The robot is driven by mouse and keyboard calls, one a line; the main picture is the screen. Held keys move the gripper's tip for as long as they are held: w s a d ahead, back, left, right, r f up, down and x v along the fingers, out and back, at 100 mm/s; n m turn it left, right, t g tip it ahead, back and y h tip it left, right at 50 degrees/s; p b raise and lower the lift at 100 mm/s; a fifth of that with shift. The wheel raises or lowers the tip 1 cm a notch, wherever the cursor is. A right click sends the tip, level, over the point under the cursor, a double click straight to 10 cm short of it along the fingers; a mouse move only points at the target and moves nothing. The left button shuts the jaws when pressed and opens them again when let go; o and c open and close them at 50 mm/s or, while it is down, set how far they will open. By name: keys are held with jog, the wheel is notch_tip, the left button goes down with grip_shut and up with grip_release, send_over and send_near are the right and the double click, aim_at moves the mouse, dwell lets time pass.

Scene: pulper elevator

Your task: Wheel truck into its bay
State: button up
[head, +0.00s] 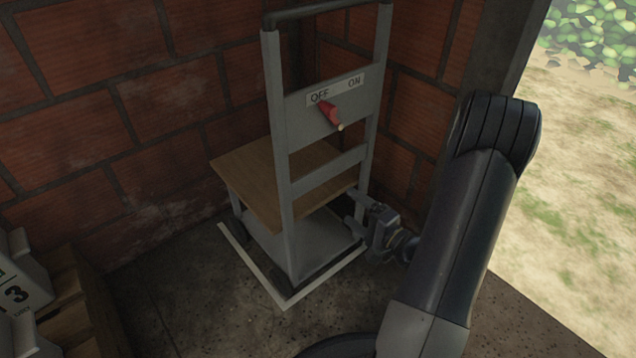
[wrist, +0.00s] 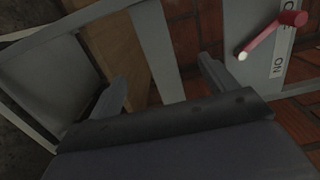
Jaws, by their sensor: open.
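The wheel truck (head: 325,177) is a grey upright frame with a dark top handle, a wooden shelf (head: 262,172) and a lower grey deck. It stands upright in the brick corner. A white floor line (head: 252,268) runs along its left and front sides, and the truck appears within it. A red lever (head: 329,112) sits on its OFF/ON plate, close to the OFF side; it also shows in the wrist view (wrist: 270,32). My gripper (head: 351,209) is open beside the frame's lower right post. In the wrist view its fingers (wrist: 162,84) are apart, with a grey post between them; contact is unclear.
Brick walls (head: 110,90) close in behind and left of the truck. White numbered blocks (head: 18,285) and a wooden crate (head: 78,310) stand at lower left. A doorway opens right onto grass and dirt (head: 570,190). Concrete floor (head: 190,300) is clear in front.

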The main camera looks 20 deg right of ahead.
aim_at(317, 180)
jog(key=shift+t+h, duration=0.3)
jog(key=shift+h, duration=0.1)
jog(key=x, duration=0.5)
jog(key=f+x, duration=0.1)
jog(key=x, duration=0.9)
jog(key=shift+w+d+f, duration=0.3)
jog(key=shift+w, duration=0.05)
jog(key=shift+w+a+r, duration=0.1)
jog(key=shift+w+a, duration=0.05)
jog(key=shift+w, duration=0.3)
jog(key=shift+s, duration=0.1)
grip_shut()
